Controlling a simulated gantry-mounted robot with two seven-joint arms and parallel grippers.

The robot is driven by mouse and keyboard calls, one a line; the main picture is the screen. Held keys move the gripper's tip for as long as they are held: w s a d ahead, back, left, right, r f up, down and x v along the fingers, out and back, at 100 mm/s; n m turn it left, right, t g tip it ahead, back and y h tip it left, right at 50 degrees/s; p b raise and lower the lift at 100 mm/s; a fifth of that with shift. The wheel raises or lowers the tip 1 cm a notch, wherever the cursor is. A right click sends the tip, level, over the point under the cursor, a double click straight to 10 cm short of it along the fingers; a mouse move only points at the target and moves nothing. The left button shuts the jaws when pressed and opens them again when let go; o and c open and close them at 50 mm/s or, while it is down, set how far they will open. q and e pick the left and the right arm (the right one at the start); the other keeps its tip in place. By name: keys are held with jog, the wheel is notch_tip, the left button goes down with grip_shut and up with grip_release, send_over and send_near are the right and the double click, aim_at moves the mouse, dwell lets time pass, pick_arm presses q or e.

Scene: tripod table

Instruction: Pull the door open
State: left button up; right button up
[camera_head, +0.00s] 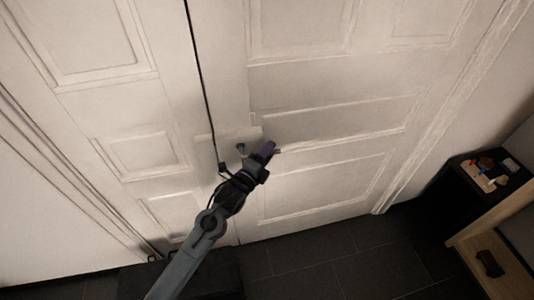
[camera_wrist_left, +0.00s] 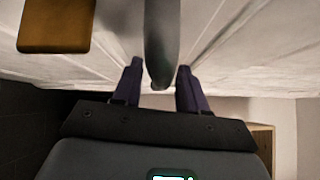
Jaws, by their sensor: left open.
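The white panelled door (camera_head: 325,115) fills most of the head view, with a dark vertical gap along its left edge. A small dark handle part (camera_head: 240,148) shows beside my left gripper (camera_head: 271,149), in front of the door. In the left wrist view, a grey, rounded handle bar (camera_wrist_left: 162,40) comes down from the top, its end between the purple fingertips of my left gripper (camera_wrist_left: 160,76). The fingers are apart; I cannot tell whether either touches the bar. My right gripper is not in view.
A neighbouring white panel (camera_head: 135,150) lies left of the gap. A dark cabinet (camera_head: 455,190) with small items on top stands at the right. The dark tiled floor (camera_head: 330,260) is clear below the door. A brown-gold block (camera_wrist_left: 55,25) shows in the left wrist view.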

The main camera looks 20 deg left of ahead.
pick_arm(q)
jog(key=shift+c, duration=0.2)
grip_shut()
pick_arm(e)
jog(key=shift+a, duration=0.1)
